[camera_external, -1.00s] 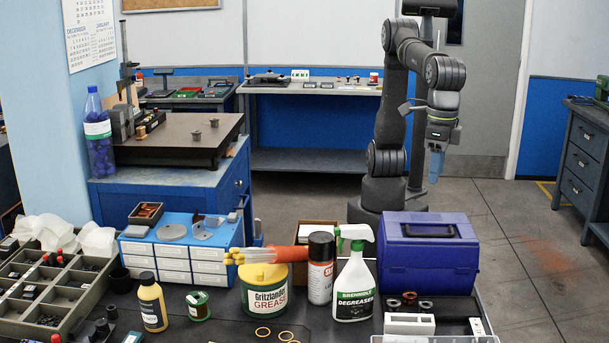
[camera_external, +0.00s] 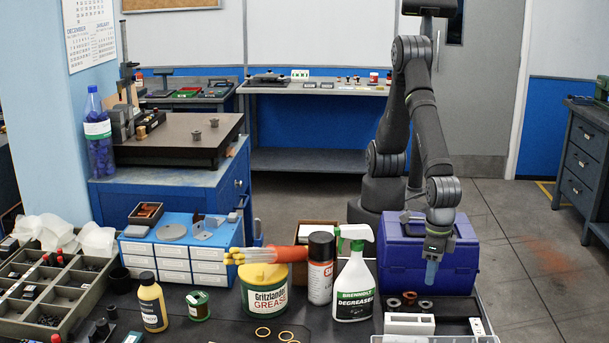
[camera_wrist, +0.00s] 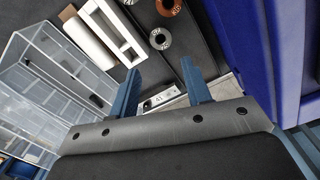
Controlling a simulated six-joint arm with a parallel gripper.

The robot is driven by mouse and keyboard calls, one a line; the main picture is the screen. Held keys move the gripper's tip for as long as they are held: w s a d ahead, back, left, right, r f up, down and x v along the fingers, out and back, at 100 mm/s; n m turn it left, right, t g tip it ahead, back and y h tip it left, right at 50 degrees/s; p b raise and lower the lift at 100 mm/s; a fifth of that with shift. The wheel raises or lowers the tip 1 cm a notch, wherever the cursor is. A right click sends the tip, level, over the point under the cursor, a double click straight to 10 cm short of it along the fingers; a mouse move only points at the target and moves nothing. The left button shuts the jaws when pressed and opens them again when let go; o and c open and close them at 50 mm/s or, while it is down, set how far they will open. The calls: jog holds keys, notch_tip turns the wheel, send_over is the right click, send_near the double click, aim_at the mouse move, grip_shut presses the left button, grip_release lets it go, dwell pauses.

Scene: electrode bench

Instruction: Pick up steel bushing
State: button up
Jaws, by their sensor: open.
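The steel bushing (camera_wrist: 160,38) is a short grey ring with dark marks on its rim, lying hole-up on the dark bench in the wrist view. It is probably the right-hand ring (camera_external: 425,306) of the small group in the external view. My gripper (camera_external: 431,272) points down above the bench, in front of the blue toolbox. Its two blue fingers are apart and empty in the wrist view (camera_wrist: 162,88). The bushing lies beyond the fingertips, not between them.
A copper-coloured ring (camera_wrist: 168,7) lies close beside the bushing. A white slotted block (camera_external: 408,324) stands just in front of the rings. The blue toolbox (camera_external: 388,258) is close to my gripper. A clear compartment case (camera_wrist: 40,80) is at left in the wrist view.

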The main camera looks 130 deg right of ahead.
send_over(425, 308)
jog(key=s, duration=0.1)
jog(key=f, duration=0.4)
jog(key=shift+s+d+f, duration=0.2)
jog(key=shift+d+f, duration=0.1)
jog(key=shift+f, duration=0.1)
jog(key=shift+s+d+f, duration=0.1)
jog(key=shift+d+f, duration=0.05)
jog(key=shift+f, duration=2.5)
jog(key=c, duration=0.8)
